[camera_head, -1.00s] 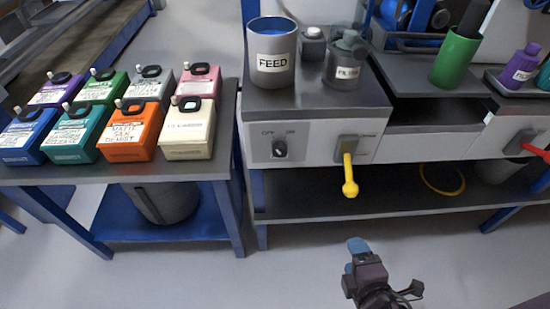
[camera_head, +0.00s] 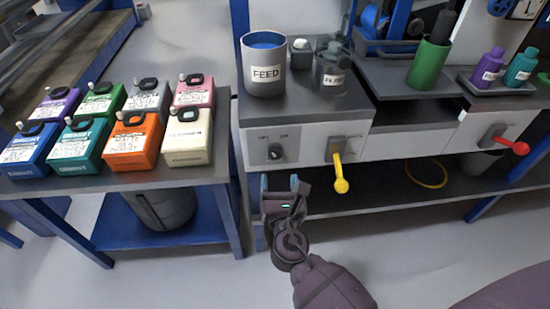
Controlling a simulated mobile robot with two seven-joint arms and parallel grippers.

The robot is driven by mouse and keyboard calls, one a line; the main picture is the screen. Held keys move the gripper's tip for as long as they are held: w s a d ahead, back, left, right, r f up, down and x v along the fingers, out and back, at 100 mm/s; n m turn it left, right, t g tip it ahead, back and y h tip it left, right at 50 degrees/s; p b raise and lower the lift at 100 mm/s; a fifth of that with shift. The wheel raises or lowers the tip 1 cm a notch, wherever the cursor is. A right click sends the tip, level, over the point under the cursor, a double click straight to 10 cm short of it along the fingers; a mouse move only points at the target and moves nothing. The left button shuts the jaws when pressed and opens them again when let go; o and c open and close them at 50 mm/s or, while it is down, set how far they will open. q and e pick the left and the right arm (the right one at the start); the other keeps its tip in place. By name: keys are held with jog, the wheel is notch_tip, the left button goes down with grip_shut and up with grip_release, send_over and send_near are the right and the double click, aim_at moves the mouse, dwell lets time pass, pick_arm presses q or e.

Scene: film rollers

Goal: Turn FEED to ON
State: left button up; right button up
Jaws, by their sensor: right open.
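The FEED container (camera_head: 263,72) is a grey cylinder with blue contents, standing on the left of the machine top. Below it, on the white front panel (camera_head: 309,145), is a small dark rotary knob (camera_head: 275,152) with small labels above it, too blurred to read surely. Right of the knob a yellow-handled lever (camera_head: 340,174) hangs down from the panel. My right gripper (camera_head: 282,184) is open and empty, just below the knob and apart from it, its blue-tipped fingers pointing up toward the panel. My left gripper is not in view.
Several coloured jugs (camera_head: 132,142) stand on the left table. A red-handled lever (camera_head: 512,146) sticks out at the right. A green cylinder (camera_head: 429,64) and small bottles stand on the machine top. A yellow ring (camera_head: 426,174) lies on the lower shelf.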

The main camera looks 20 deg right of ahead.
aim_at(275, 158)
jog(key=x, duration=0.8)
jog(key=shift+b, duration=0.3)
jog(key=c, duration=0.9)
